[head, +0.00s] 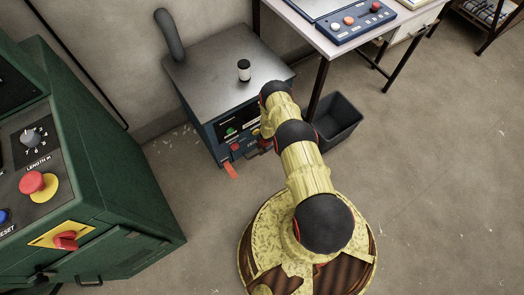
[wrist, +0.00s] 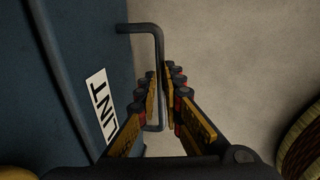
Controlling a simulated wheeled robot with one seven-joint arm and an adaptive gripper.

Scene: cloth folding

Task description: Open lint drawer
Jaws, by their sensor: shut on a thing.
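The lint drawer (wrist: 95,45) is a dark blue front with a white label reading LINT, on the left in the wrist view. Its dark bar handle (wrist: 143,28) sticks out from the front and runs down between my fingers. My gripper (wrist: 163,95) is shut on this handle, one finger on each side. In the head view my yellow arm reaches to the front of the blue-grey machine (head: 228,60), and the arm hides most of the gripper and the drawer there. I cannot tell from these views how far the drawer stands out.
A dark bin (head: 338,118) stands on the floor right of the machine, close to my arm. A white table (head: 310,28) with a control panel is behind it. A green cabinet (head: 120,200) is at the left. The floor at the right is clear.

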